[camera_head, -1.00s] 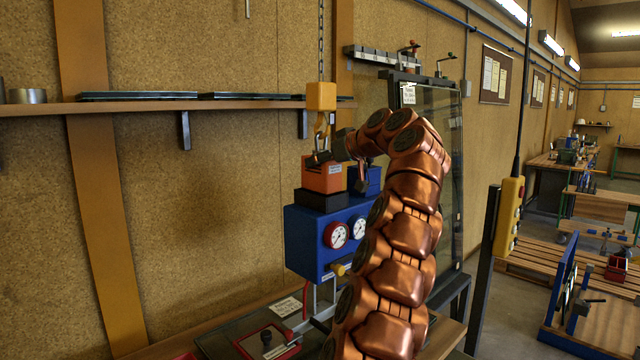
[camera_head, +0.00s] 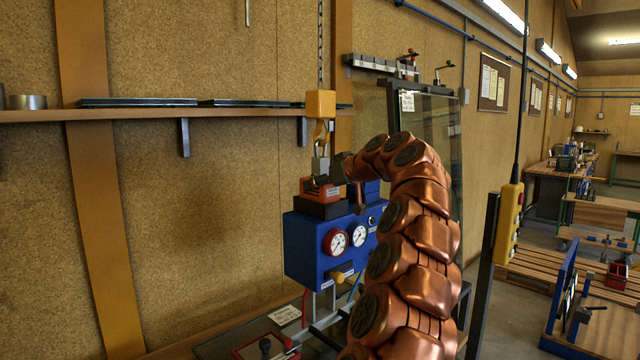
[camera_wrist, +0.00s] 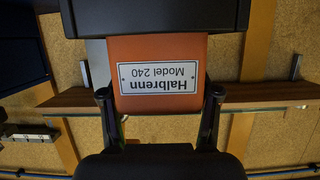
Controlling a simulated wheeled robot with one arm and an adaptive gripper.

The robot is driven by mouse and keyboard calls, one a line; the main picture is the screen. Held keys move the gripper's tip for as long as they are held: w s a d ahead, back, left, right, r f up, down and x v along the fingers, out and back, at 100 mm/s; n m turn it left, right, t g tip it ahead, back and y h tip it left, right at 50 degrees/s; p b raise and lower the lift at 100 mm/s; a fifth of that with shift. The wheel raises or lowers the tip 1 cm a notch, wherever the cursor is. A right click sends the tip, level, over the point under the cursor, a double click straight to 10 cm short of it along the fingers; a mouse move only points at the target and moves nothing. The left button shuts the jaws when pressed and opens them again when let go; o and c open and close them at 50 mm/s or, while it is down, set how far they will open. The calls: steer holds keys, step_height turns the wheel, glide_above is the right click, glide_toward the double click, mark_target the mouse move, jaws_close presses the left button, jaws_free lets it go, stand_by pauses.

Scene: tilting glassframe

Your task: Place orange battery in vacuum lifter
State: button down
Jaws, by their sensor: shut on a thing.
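The orange battery (camera_head: 318,189) sits upright at the top left of the blue vacuum lifter (camera_head: 305,245), its lower part apparently inside the black holder (camera_head: 320,208). The black holder (camera_wrist: 150,18) meets the battery's lower end. How deep the battery is seated cannot be told.
A yellow hook block (camera_head: 320,103) hangs on a chain just above the battery. A blue block (camera_head: 366,189) stands beside it on the lifter. A wall shelf (camera_head: 230,114) lies behind, a glass pane (camera_head: 435,130) at right.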

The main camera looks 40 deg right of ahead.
stand_by(0.4)
steer(key=shift+c, duration=0.9)
jaws_free()
steer(key=shift+r, duration=0.15)
steer(key=b+v, duration=0.2)
steer(key=v, duration=1)
steer(key=shift+b, duration=0.3)
steer(key=shift+s, duration=0.1)
